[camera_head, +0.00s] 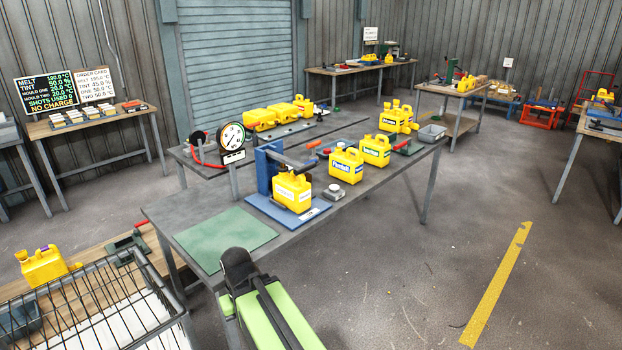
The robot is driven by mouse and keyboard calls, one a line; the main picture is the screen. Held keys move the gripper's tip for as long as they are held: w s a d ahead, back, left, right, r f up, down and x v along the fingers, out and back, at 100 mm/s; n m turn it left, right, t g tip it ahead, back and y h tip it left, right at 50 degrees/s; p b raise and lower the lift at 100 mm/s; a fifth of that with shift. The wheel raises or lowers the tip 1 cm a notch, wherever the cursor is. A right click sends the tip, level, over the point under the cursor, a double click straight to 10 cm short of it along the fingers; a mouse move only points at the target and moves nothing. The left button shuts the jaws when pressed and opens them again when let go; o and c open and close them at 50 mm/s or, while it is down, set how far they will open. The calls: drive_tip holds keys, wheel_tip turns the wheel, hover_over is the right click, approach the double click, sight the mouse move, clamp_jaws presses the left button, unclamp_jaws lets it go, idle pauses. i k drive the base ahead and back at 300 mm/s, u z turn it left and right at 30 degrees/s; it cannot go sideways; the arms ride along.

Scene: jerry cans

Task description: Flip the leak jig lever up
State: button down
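The leak jig (267,170) is a blue upright frame on a blue base plate, on the near grey workbench. A yellow jerry can (292,192) with a white label stands upright on its base. A grey bar (292,161) reaches right from the frame's top, above the can. An orange-red handle (314,144) shows just beyond the bar; I cannot tell whether it belongs to the jig's lever. My green and black arm shows at the bottom centre, apart from the jig and in front of the bench. No gripper fingers show.
A round gauge (232,136) stands left of the jig. A green mat (226,240) lies on the bench's near left. Yellow cans (346,165) and a small grey device (333,192) are right of the jig. A wire basket (95,310) is at lower left. Floor right of the bench is clear.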

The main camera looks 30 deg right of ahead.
sight(301, 168)
drive_tip(key=z, duration=0.05)
drive_tip(key=i, duration=1)
drive_tip(key=u, duration=0.05)
